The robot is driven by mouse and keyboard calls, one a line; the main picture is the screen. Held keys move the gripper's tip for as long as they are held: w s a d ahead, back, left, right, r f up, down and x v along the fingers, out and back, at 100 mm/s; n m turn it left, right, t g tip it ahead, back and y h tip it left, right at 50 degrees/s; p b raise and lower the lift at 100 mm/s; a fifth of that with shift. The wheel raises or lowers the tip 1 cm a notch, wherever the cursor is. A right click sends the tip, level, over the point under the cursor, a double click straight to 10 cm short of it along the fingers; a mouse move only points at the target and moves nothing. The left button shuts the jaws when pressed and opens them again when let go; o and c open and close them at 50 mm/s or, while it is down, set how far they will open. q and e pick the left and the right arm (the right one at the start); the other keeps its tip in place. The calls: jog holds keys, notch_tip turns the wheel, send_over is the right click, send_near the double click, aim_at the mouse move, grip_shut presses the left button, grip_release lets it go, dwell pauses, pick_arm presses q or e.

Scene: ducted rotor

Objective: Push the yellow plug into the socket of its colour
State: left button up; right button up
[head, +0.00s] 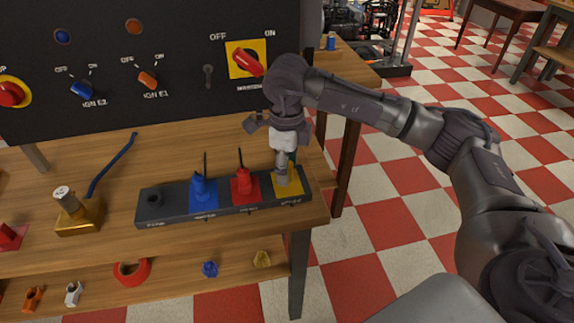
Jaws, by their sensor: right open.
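A dark socket strip (171,214) lies on the wooden bench below the panel. Its right end has a yellow socket pad (294,187). My right gripper (282,172) points down right over this yellow pad, open, with its fingers close to the pad. I cannot make out the yellow plug; the gripper covers the middle of the yellow socket. A blue plug (202,190) stands upright on the blue pad and a red plug (243,182) on the red pad, each with a thin lead upward. The black socket (154,197) is at the left end. My left gripper is out of view.
A black panel (180,55) with switches stands behind the strip. A brass block (82,216) with a white-topped post and a blue rod (112,163) are to the left. The lower shelf (180,273) holds small coloured parts. A wooden table (345,72) stands behind right.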

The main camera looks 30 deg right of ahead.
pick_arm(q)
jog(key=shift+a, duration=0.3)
pick_arm(e)
jog(key=shift+r, duration=4)
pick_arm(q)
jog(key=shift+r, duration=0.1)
pick_arm(e)
jog(key=shift+r, duration=0.1)
